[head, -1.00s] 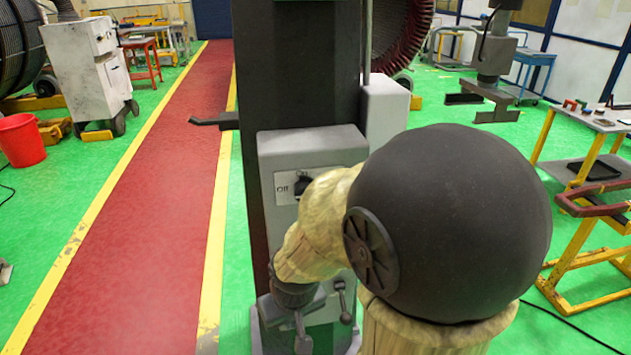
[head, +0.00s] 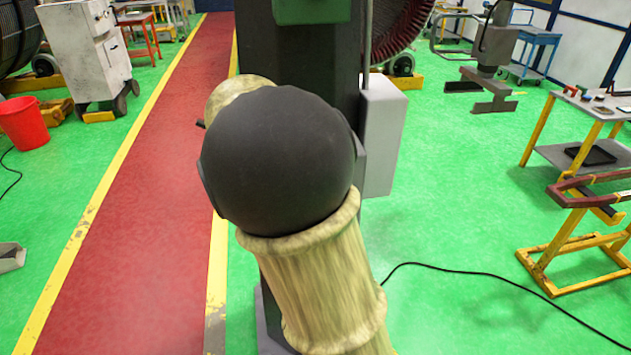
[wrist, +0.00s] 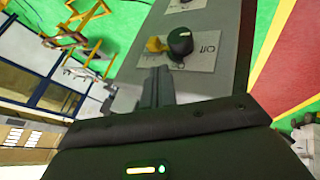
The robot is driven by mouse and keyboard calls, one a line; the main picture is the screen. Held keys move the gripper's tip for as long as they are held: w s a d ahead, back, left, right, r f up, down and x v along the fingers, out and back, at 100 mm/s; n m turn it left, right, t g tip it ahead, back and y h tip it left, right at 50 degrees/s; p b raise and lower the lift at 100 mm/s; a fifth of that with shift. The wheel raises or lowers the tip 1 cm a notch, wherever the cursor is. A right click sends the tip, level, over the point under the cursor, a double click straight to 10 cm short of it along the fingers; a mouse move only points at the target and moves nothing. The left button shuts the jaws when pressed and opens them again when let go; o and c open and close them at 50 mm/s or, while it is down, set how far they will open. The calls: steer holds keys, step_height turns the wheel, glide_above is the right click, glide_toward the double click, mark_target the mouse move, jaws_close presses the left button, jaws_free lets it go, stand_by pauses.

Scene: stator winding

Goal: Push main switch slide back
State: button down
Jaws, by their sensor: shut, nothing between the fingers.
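In the wrist view, a grey switch box (wrist: 222,62) shows a white plate marked "Off" with a black rotary knob (wrist: 180,42). A small yellow piece (wrist: 155,44) sits beside the knob. My gripper (wrist: 158,72) is shut and empty, its fingertips just short of the plate below the yellow piece. I cannot tell whether they touch the box. Which part is the slide is not clear.
A second plate with a dark knob (wrist: 186,3) is cut off at the wrist view's top edge. In the head view, a grey box (head: 382,135) is on the column's right side. A black cable (head: 470,270) lies on the green floor at right. The red walkway (head: 150,200) is clear.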

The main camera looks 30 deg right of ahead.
steer(key=shift+d+f, duration=0.1)
steer(key=shift+f, duration=0.1)
steer(key=p+x, duration=0.3)
steer(key=x, duration=0.7)
steer(key=shift+w, duration=0.15)
